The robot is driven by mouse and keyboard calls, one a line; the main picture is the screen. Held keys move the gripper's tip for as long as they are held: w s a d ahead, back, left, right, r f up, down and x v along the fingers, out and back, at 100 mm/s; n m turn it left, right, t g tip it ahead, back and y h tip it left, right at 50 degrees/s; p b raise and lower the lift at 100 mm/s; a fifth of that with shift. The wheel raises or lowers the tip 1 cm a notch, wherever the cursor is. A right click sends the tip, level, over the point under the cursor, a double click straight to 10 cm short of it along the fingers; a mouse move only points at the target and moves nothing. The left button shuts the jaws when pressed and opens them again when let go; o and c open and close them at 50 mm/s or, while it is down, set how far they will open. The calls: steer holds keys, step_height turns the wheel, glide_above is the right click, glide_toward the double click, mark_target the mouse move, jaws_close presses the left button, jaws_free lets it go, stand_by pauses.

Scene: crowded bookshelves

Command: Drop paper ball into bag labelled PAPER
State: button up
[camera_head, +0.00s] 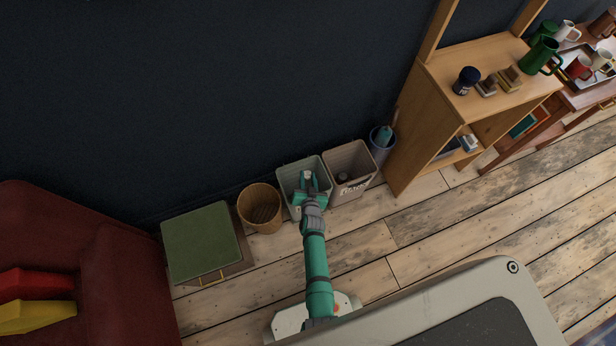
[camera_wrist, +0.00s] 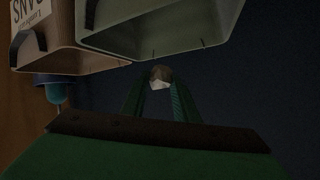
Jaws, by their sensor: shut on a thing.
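My gripper (camera_head: 307,177) is shut on a small crumpled paper ball, pale grey-white, which shows between the fingertips in the wrist view (camera_wrist: 160,77). In the head view, the gripper is over the opening of a grey-green bag (camera_head: 288,172); how high above or inside it I cannot tell. The bag's front is largely behind my arm, and I cannot read a label on it. It also shows in the wrist view (camera_wrist: 150,40). The beige bag (camera_head: 365,161) on its right carries a label that appears upside down as CANS in the wrist view (camera_wrist: 30,12).
A wicker basket (camera_head: 260,207) and a green-topped box (camera_head: 202,240) stand left of the bags. A dark bucket (camera_head: 378,151) and a wooden shelf (camera_head: 430,120) stand on the right. A red armchair (camera_head: 125,260) is at far left. The wall (camera_head: 200,90) is close behind.

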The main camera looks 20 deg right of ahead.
stand_by(0.3)
steer(key=o, duration=1.1)
steer(key=shift+s, duration=0.1)
steer(key=shift+s+d+r, duration=0.1)
steer(key=shift+s+r, duration=0.15)
steer(key=shift+s, duration=0.3)
steer(key=shift+v, duration=0.75)
steer(key=shift+a+v, duration=0.15)
steer(key=shift+v, duration=1.85)
steer(key=shift+a+v, duration=0.1)
steer(key=shift+v, duration=1.9)
